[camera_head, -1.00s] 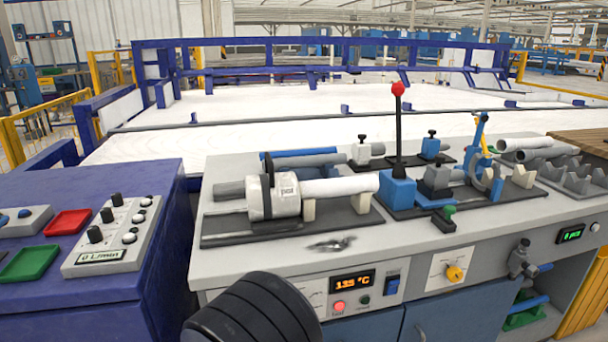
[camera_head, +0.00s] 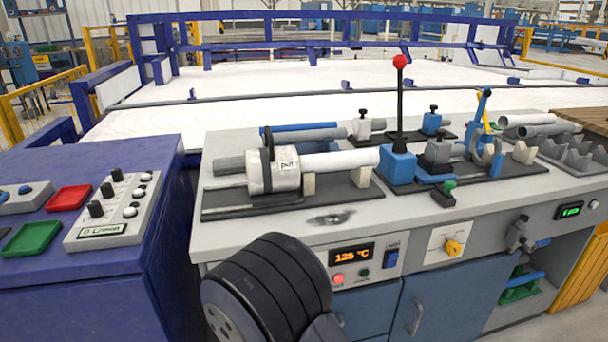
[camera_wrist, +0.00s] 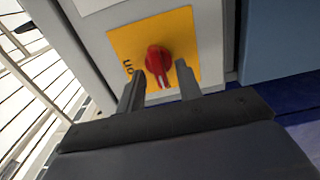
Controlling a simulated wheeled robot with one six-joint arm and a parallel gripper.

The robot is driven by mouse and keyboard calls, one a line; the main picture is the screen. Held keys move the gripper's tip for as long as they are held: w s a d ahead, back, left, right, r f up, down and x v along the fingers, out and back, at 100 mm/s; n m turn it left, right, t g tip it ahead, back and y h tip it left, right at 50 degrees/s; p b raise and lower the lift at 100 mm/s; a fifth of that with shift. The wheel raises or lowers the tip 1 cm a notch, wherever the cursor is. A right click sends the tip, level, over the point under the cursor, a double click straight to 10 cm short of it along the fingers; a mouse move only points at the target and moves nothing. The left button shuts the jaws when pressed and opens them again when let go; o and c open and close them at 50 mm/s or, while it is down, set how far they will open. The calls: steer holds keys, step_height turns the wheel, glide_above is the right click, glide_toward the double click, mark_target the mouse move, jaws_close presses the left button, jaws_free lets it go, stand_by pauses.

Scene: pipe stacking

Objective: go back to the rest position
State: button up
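In the wrist view my gripper (camera_wrist: 160,70) has its two dark fingers apart, with nothing held between them. A red rotary knob (camera_wrist: 158,60) on a yellow plate (camera_wrist: 125,42) is seen beyond and between the fingertips. I cannot tell how far the tips are from it. In the head view only a black rounded link of my arm shows at the bottom; my gripper is out of that view.
A grey bench (camera_head: 290,228) holds a white pipe (camera_head: 340,160) in a clamp fixture, a red-topped lever (camera_head: 399,62) and several grey pipes at the right. A purple console (camera_head: 150,240) with trays stands at left. A large white railed bed lies behind.

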steer(key=m+b, duration=0.1)
steer(key=m, duration=0.1)
steer(key=m+b, duration=0.1)
steer(key=m, duration=0.2)
steer(key=w+m+b, duration=0.1)
steer(key=m, duration=0.2)
steer(key=shift+r+b, duration=0.15)
steer(key=shift+b, duration=0.15)
stand_by(0.3)
